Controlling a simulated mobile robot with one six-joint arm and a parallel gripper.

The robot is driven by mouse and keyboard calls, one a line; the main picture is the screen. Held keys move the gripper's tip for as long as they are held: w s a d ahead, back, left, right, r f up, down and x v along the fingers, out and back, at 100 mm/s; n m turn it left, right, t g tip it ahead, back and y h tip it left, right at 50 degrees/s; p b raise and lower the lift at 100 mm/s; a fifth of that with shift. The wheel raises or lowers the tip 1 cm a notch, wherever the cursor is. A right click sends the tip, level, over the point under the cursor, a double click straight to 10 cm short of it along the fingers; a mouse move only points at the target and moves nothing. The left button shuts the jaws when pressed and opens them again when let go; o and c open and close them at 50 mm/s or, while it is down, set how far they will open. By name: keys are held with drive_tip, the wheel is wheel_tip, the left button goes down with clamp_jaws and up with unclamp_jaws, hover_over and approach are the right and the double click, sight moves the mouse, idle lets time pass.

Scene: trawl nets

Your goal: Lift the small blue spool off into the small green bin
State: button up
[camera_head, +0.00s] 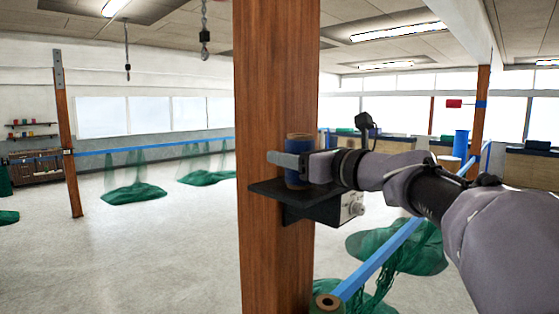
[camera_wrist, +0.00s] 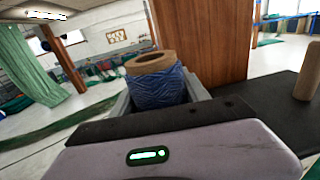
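The small blue spool (camera_head: 297,178), with a brown core, is at my gripper (camera_head: 290,160) in front of the wooden post. In the wrist view the spool (camera_wrist: 158,88) sits upright between the two grey fingers (camera_wrist: 158,100), which look closed against its sides. A black shelf (camera_head: 268,189) is fixed to the post. In the wrist view a bare tan peg (camera_wrist: 308,72) stands on the shelf (camera_wrist: 252,90), to the right of the spool. The spool's underside is hidden by the gripper there. I cannot make out a small green bin in either view.
The wooden post (camera_head: 275,70) stands close by my gripper. A grey box (camera_head: 350,206) is under the shelf. Open floor (camera_head: 150,250) lies left.

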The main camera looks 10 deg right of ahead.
drive_tip(key=shift+w, duration=0.1)
drive_tip(key=c, duration=0.7)
wheel_tip(320, 180, up, 10)
drive_tip(key=shift+p, duration=1.1)
drive_tip(key=shift+c, duration=0.2)
drive_tip(key=shift+d, duration=0.1)
drive_tip(key=b+v, duration=0.2)
drive_tip(key=v, duration=1)
